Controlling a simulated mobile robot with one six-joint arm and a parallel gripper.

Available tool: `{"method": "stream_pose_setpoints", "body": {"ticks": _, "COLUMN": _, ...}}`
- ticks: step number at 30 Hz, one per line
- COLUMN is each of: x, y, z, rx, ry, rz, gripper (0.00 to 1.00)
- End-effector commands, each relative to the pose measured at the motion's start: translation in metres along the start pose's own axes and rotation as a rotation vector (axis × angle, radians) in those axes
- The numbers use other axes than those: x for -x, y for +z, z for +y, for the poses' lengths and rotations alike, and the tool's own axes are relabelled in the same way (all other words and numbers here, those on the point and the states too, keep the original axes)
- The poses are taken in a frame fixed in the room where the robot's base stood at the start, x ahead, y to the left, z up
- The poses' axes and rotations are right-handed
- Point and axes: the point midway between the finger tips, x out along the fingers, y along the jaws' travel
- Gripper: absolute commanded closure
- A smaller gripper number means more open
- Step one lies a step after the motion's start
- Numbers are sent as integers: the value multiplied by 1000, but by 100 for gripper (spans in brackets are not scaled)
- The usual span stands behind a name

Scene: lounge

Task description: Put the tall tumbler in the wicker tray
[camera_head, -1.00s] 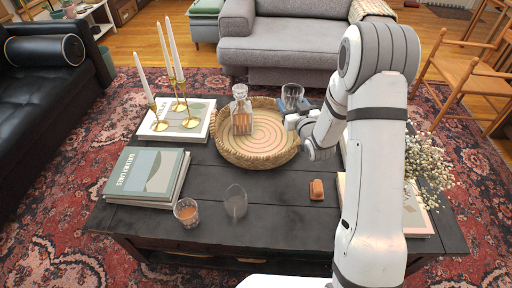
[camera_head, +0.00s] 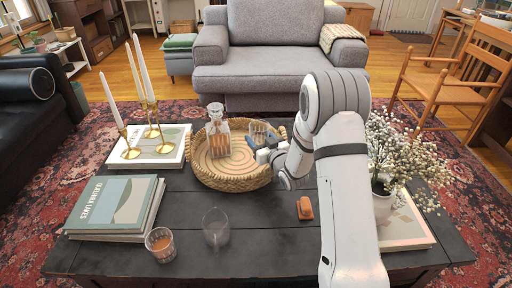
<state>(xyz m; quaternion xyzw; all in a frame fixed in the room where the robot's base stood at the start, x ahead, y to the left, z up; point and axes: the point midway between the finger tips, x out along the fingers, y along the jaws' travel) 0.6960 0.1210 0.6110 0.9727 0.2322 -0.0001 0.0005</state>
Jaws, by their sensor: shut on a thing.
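The wicker tray (camera_head: 232,183) is round and lies on the dark table, with a stoppered decanter of amber liquid (camera_head: 217,137) standing at its left side. My gripper (camera_head: 262,148) is shut on a clear glass tumbler (camera_head: 259,130), which looks upright at the tray's back right. The fingers hide the tumbler's lower part, so I cannot tell whether it touches the tray floor.
A clear glass (camera_head: 216,230) and a glass with amber liquid (camera_head: 160,246) stand at the table's front. Books (camera_head: 115,204) and brass candlesticks (camera_head: 153,130) are left. A small brown object (camera_head: 305,208) and flowers (camera_head: 398,150) are right. The tray's middle is clear.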

Motion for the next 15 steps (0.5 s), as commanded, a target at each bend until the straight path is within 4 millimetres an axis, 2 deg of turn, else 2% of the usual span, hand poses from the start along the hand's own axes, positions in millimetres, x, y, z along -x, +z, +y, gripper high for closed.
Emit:
{"method": "stream_pose_setpoints", "body": {"ticks": 1, "x": 0, "y": 12, "z": 0, "rx": -1, "ry": 0, "rz": -1, "gripper": 69}}
{"method": "stream_pose_setpoints", "body": {"ticks": 4, "x": 0, "y": 25, "z": 0, "rx": -1, "ry": 1, "rz": -2, "gripper": 69}}
{"method": "stream_pose_setpoints", "body": {"ticks": 15, "x": 0, "y": 28, "z": 1, "rx": 1, "ry": 1, "rz": 1, "gripper": 69}}
